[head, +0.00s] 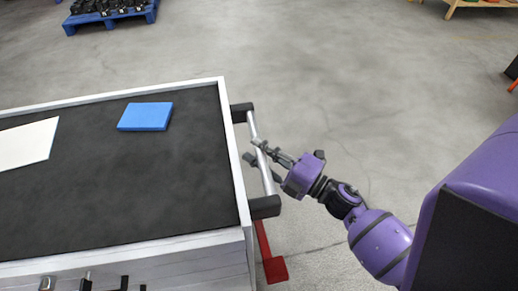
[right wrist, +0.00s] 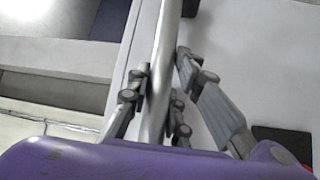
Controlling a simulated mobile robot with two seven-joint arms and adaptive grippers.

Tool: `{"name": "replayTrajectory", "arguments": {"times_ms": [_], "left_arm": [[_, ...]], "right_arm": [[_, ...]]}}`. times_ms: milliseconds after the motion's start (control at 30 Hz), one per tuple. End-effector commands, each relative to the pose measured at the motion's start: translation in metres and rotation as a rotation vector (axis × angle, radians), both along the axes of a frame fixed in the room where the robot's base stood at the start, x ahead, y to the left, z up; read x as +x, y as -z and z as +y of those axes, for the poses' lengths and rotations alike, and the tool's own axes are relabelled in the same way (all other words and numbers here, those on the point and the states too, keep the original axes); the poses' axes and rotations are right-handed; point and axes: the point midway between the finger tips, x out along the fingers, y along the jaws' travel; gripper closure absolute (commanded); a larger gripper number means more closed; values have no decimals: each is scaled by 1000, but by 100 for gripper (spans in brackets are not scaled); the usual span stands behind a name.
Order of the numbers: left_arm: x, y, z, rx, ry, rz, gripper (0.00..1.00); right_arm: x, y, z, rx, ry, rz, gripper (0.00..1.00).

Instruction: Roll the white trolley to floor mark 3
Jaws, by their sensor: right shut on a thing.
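The white trolley (head: 232,165) stands at the left of the head view, with a dark mat on its top inside a white rim. A silver push bar (head: 264,165) runs between two black brackets on its right end; the bar also shows upright in the right wrist view (right wrist: 162,60). My right gripper (head: 256,153) is shut on this bar near its middle, with fingers on both sides of it. My left gripper is not in view. Floor mark 3 is not visible in these frames.
A blue block (head: 146,116) and a white sheet (head: 27,144) lie on the trolley top. A red piece (head: 275,268) shows on the floor below the bar. A blue pallet (head: 110,17) with black items is far left, a wooden pallet (head: 470,5) far right. The floor between is clear.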

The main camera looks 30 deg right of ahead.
Motion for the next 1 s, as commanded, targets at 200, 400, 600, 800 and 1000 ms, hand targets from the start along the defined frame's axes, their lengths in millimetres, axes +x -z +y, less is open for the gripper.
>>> {"name": "replayTrajectory", "arguments": {"times_ms": [200, 400, 600, 800, 1000], "left_arm": [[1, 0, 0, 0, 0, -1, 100], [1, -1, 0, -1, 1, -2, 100], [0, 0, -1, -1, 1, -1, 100], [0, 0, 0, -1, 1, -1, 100], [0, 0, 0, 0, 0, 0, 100]], "right_arm": [[3, -5, -1, 0, 3, -10, 61], [2, -3, 0, 0, 2, -6, 61], [-7, 0, -5, 1, 2, -1, 61], [-41, 6, -21, 0, 4, -1, 61], [-78, 11, -40, -1, 3, -2, 61]]}}
